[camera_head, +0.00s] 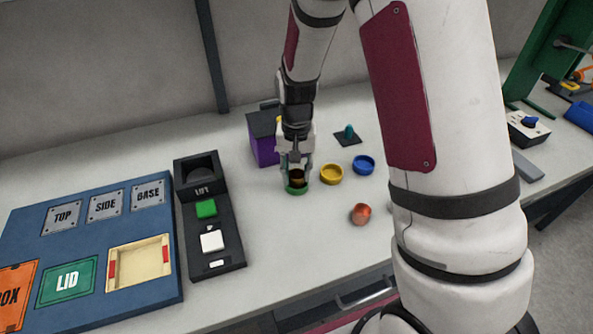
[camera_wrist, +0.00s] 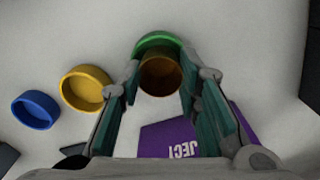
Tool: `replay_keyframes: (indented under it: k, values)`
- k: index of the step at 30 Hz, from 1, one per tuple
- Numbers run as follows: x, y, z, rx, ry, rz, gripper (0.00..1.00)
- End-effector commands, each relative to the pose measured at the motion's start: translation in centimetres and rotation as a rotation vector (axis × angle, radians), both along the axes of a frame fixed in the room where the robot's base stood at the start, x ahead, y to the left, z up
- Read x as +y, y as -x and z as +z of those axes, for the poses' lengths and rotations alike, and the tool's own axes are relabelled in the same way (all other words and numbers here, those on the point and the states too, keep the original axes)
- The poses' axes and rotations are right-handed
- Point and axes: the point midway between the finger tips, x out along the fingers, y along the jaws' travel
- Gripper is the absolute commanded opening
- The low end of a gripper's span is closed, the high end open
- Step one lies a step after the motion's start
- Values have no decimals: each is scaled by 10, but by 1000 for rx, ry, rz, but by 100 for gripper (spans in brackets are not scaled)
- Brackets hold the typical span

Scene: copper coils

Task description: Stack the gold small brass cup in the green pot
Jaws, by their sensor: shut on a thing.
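The gold small brass cup (camera_head: 297,180) is between the fingers of my gripper (camera_head: 296,168), which is shut on it. In the wrist view the cup (camera_wrist: 160,78) looks brown-gold and shows its dark hollow. The green pot (camera_head: 296,190) is directly at the fingertips, low on the table. In the wrist view its green rim (camera_wrist: 157,40) curves around the far side of the cup. The cup overlaps the pot in both views; I cannot tell how deep it sits in it. The pot's near side is hidden by the cup and fingers.
A yellow dish (camera_head: 331,174) and a blue dish (camera_head: 364,165) stand close to the right. A purple box (camera_head: 264,150) is just behind my gripper. A black button panel (camera_head: 210,225) and blue board (camera_head: 85,225) are left.

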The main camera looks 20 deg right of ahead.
Motion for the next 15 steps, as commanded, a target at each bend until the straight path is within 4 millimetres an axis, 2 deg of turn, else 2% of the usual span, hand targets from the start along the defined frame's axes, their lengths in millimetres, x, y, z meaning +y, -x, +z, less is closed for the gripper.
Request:
replay_keyframes:
  k: [8, 9, 10, 11, 15]
  values:
    - [0, 0, -8, 1, 1, 0, 10]
    - [0, 0, -7, 1, 0, 0, 40]
    - [0, 0, -7, 1, 0, 0, 47]
    - [0, 0, -7, 1, 0, 0, 51]
    - [0, 0, -6, 0, 0, 0, 51]
